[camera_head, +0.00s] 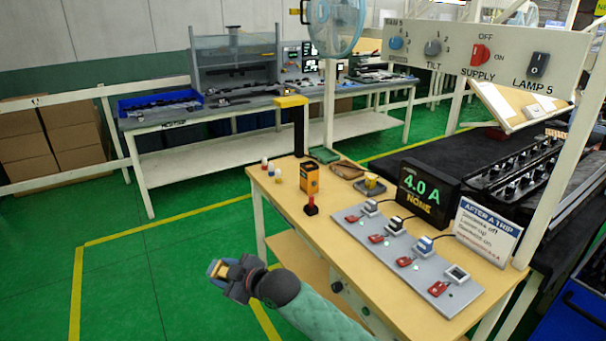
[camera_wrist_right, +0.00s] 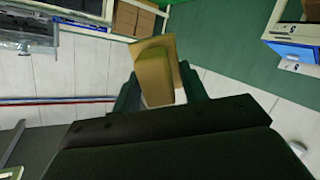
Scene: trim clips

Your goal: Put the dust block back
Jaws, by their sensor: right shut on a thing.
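My right gripper (camera_head: 229,272) is in the lower middle of the head view, out over the green floor to the left of the wooden table. It is shut on a small tan and yellow block (camera_head: 214,268), which I take to be the dust block. In the right wrist view the block (camera_wrist_right: 155,76) sits tilted between the two fingers (camera_wrist_right: 163,95), its flat tan face and yellower raised part showing. The fingers cover its sides. My left gripper is not in view.
The wooden table (camera_head: 330,222) holds a grey panel (camera_head: 405,255) with several plugs and red switches, a display reading 4.0 A (camera_head: 428,192), an orange device (camera_head: 309,177), and a yellow item (camera_head: 371,181) on a dark tray. Floor around my gripper is clear.

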